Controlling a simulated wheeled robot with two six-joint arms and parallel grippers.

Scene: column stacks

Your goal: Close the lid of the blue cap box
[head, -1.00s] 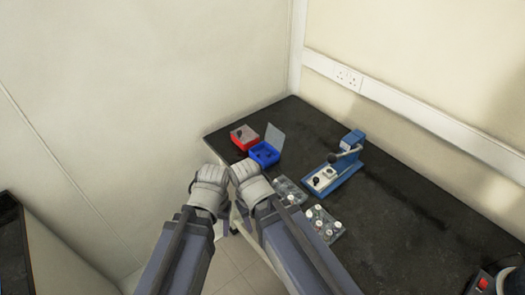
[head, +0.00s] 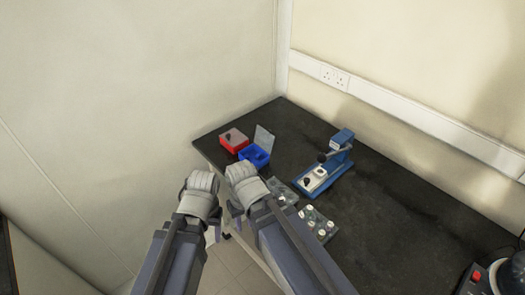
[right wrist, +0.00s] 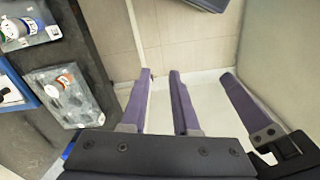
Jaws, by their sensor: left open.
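The blue cap box (head: 255,155) stands near the far left end of the dark bench. Its clear lid (head: 264,138) stands up, open, at the back of the box. Small dark caps seem to lie inside. My left gripper (head: 199,190) is in front of the bench's left edge, its fingers mostly hidden behind the wrist. My right gripper (head: 243,183) is beside it, nearer the box but apart from it. In the right wrist view its two purple fingers (right wrist: 160,85) are apart with nothing between them. Another purple finger at the right seems to be my left gripper's.
A red box (head: 234,140) stands close left of the blue box. Two clear trays with vials, one tray (head: 318,225) nearer, lie to the right of my right arm. A blue lever press (head: 323,175) stands behind them. Bare bench (head: 390,215) lies further right.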

